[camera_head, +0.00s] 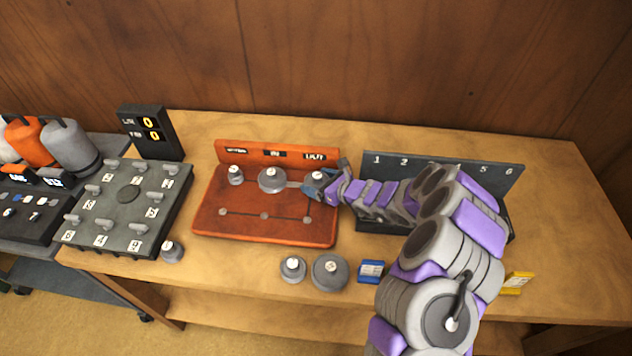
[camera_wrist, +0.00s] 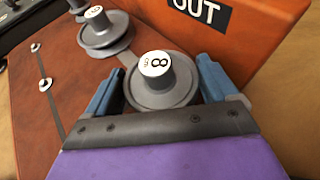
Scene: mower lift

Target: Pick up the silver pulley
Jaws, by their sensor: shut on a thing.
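A silver pulley (camera_wrist: 160,93) with a white cap reading 8 sits between the blue fingers of my gripper (camera_wrist: 163,80), below the OUT label. My gripper (camera_head: 316,184) is shut on it at the right end of the orange board (camera_head: 240,226). Only the pulley's top (camera_head: 317,175) shows in the head view. I cannot tell whether the pulley is still seated on the board. Two other silver pulleys stand on the board to its left: a small one (camera_head: 235,176) and a wider one (camera_head: 271,181), which also shows in the wrist view (camera_wrist: 105,38).
More grey pulleys stand on the table: a small one (camera_head: 172,251), a medium one (camera_head: 292,268) and a large one (camera_head: 330,272). A numbered dark rack (camera_head: 510,171) stands behind my arm. The table's far right is clear.

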